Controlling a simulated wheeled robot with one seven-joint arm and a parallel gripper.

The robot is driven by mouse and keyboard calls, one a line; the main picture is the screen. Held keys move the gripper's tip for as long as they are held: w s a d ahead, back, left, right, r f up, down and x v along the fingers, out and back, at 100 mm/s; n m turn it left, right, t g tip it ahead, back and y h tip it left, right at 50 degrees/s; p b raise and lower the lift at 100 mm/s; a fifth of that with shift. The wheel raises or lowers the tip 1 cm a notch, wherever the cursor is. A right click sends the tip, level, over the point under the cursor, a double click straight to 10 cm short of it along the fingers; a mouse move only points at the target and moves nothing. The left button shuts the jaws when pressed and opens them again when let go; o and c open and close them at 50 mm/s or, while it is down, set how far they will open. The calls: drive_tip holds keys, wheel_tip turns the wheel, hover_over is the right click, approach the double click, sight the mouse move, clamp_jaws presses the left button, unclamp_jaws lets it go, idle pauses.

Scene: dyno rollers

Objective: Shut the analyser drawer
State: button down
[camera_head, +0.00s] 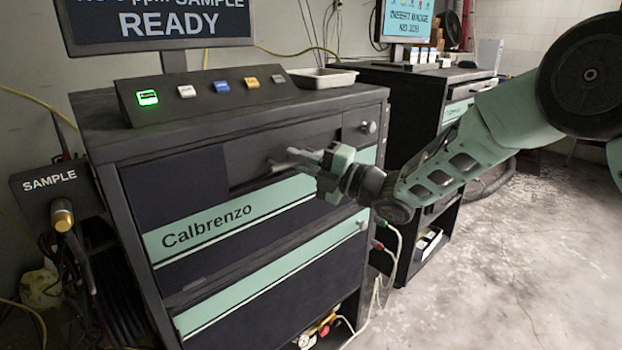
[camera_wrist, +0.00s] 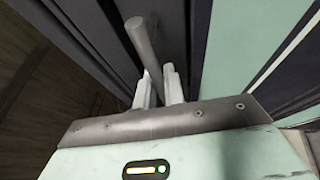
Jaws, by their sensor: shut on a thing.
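The analyser is a dark cabinet with a pale green stripe lettered Calbrenzo (camera_head: 207,227) across its front. My gripper (camera_head: 292,160) is at the upper front of the cabinet, just above the stripe, in the head view. In the wrist view its two pale fingers (camera_wrist: 160,88) close around a grey bar handle (camera_wrist: 144,40), which sticks up between them. The handle is mostly hidden by my gripper in the head view. I cannot tell how far the drawer stands out from the cabinet.
A row of buttons, one lit green (camera_head: 147,97), and a metal tray (camera_head: 322,78) sit on the cabinet top. A lower green-striped panel (camera_head: 270,275) is below. A SAMPLE hose holder (camera_head: 50,182) hangs at left. A second cabinet (camera_head: 425,105) stands behind; floor at right is clear.

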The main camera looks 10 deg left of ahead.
drive_tip(key=shift+w+a, duration=0.25)
drive_tip(key=shift+w, duration=0.05)
drive_tip(key=shift+r, duration=0.1)
drive_tip(key=c, duration=1.8)
unclamp_jaws()
drive_tip(key=shift+a, duration=0.1)
drive_tip(key=shift+o, duration=0.2)
drive_tip(key=shift+s+d+f+b, duration=0.1)
drive_tip(key=shift+d+f+b, duration=0.2)
drive_tip(key=shift+d, duration=0.15)
drive_tip(key=b+v, duration=0.2)
drive_tip(key=v, duration=1.4)
drive_tip(key=shift+d, duration=0.3)
drive_tip(key=shift+r, duration=0.1)
